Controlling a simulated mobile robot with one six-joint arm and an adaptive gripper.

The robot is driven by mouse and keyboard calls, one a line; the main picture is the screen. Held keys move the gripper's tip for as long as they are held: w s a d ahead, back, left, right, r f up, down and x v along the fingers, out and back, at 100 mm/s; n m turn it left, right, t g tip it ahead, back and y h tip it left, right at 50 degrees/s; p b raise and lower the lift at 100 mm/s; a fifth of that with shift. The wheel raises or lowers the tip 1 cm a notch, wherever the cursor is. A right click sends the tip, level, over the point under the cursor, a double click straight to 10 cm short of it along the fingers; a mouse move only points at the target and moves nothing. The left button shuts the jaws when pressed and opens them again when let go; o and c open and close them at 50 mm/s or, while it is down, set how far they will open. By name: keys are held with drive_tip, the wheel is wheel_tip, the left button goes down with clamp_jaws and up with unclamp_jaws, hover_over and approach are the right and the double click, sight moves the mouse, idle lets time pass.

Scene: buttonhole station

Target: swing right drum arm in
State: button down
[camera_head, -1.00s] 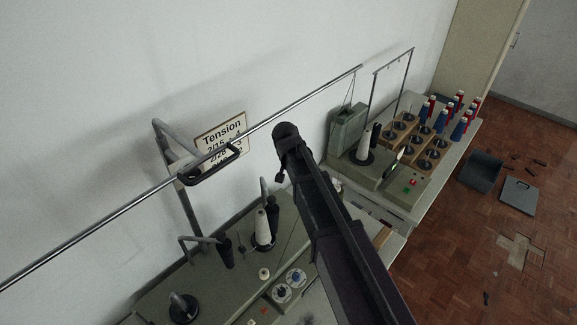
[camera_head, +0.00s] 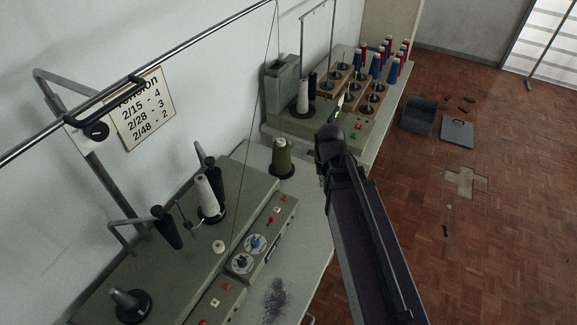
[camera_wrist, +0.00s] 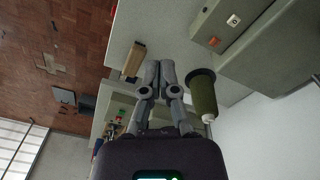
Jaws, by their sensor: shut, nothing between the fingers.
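The winding machine (camera_head: 160,262) stands at the left in the head view. One black drum (camera_head: 168,229) sits on a bent grey arm at its left. A second black drum (camera_head: 211,172), further right, stands tilted behind a white cone (camera_head: 205,196); its own arm is mostly hidden. Both drums stand clear of the white cone as far as I can tell. In the wrist view my gripper (camera_wrist: 156,72) is shut and empty, above the bench beside an olive thread cone (camera_wrist: 202,97).
A tension sign (camera_head: 143,108) and a long metal rail (camera_head: 190,46) are at the wall. A second machine (camera_head: 335,125) with blue and red cones stands at the back. The wrist view shows a wooden block (camera_wrist: 134,60). A grey bin (camera_head: 418,116) stands on the floor.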

drive_tip(key=s+d+f+b, duration=0.2)
drive_tip(key=s+d+f, duration=0.1)
drive_tip(key=s+d, duration=0.1)
drive_tip(key=shift+d+g, duration=0.15)
drive_tip(key=shift+g, duration=0.25)
drive_tip(key=c, duration=0.6)
unclamp_jaws()
